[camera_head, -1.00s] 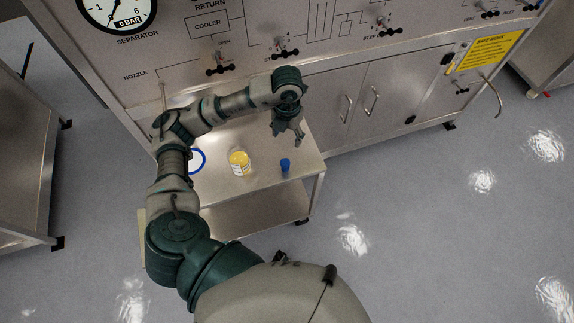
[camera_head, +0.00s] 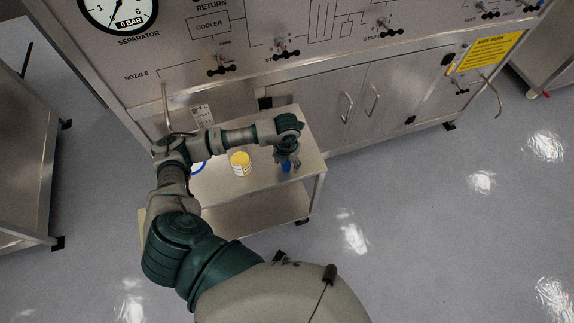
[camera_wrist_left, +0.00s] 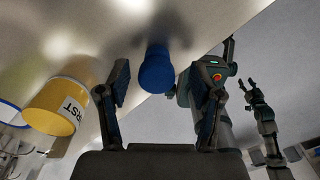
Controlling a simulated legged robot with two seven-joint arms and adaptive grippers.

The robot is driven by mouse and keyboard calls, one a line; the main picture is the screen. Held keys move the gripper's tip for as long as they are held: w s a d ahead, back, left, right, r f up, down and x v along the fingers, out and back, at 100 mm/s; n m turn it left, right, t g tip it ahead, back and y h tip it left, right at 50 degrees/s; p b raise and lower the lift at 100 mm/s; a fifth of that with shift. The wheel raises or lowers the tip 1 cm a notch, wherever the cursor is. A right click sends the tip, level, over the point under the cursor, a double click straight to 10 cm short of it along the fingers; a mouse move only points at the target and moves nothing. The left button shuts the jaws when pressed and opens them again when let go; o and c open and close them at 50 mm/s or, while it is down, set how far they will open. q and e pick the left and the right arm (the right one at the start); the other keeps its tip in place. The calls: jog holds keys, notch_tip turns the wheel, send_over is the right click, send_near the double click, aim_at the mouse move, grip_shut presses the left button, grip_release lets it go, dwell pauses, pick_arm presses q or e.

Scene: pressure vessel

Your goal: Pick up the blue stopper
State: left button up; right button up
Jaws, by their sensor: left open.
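The blue stopper (camera_head: 286,167) stands on the small metal table, near its right side. My left gripper (camera_head: 288,158) is right over it in the head view and hides part of it. In the left wrist view the stopper (camera_wrist_left: 156,71) shows between the two spread fingers of my left gripper (camera_wrist_left: 160,88), a little beyond their tips. The fingers are apart, and no grip on the stopper shows. My right gripper (camera_wrist_left: 251,90) shows small at the right of the left wrist view, its fingers apart.
A blue ring (camera_head: 198,167) lies farther left, partly behind my arm. The panel with gauge and valves (camera_head: 300,60) rises behind the table.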

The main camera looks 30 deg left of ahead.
pick_arm(q)
jog(key=shift+a+f, duration=0.25)
jog(key=shift+a, duration=0.05)
jog(key=shift+d, duration=0.1)
jog(key=c, duration=1.1)
jog(key=shift+d, duration=0.15)
pick_arm(e)
jog(key=shift+w+a+r, duration=0.1)
jog(key=shift+w+a, duration=0.15)
jog(key=shift+a, duration=0.15)
pick_arm(q)
jog(key=shift+r, duration=0.1)
